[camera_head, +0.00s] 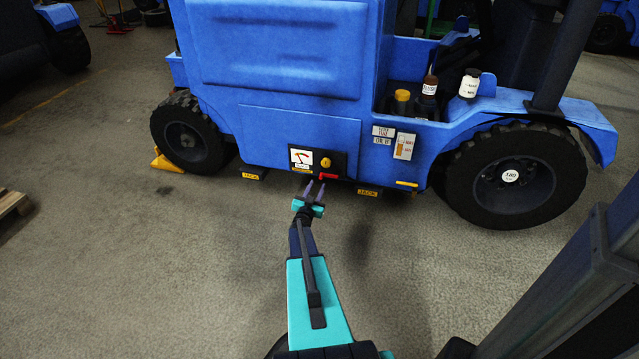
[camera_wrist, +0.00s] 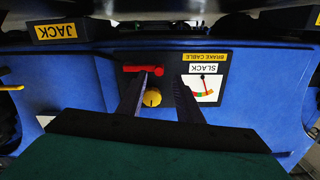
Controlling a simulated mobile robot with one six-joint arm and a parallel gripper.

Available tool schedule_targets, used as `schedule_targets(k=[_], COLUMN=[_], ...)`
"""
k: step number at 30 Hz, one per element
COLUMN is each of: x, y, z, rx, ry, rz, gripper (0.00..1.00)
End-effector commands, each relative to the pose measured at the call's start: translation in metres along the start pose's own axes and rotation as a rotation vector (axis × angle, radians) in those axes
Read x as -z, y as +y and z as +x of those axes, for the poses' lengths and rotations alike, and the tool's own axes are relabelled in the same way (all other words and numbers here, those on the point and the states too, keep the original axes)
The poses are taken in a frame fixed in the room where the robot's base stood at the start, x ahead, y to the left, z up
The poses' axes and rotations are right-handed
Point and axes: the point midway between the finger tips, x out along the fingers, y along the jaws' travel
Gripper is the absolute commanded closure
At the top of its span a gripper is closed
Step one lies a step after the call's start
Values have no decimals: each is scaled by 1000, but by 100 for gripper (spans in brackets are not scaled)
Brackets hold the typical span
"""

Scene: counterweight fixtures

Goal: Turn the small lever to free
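A small red lever (camera_head: 328,176) lies flat along the lower edge of a black panel on a blue vehicle's side. In the wrist view, which is upside down, the red lever (camera_wrist: 143,69) is a short horizontal bar. A yellow knob (camera_head: 326,162) sits just above it; the knob (camera_wrist: 152,97) also shows between my fingers in the wrist view. My gripper (camera_head: 315,184) is open and empty in front of the panel. In the wrist view one fingertip of my gripper (camera_wrist: 160,77) overlaps the lever; I cannot tell whether they touch.
A gauge (camera_head: 301,158) labelled "SLACK" with a "BRAKE CABLE" plate is left of the knob. Yellow "JACK" labels (camera_head: 368,192) flank the panel below. Bottles (camera_head: 429,88) stand on the vehicle's step. A yellow chock (camera_head: 161,161) is by the left wheel. The floor in front is clear.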

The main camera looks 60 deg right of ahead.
Motion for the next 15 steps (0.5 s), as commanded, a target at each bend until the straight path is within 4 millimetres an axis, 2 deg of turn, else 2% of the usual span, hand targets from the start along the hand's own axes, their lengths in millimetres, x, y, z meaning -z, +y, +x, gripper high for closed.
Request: schedule_targets(k=[1, 6, 15], x=[-2, -2, 0], y=[0, 1, 0], z=[9, 30, 47], rx=[-1, -1, 0], ry=[2, 1, 1], rz=[0, 0, 1], gripper=[67, 67, 67])
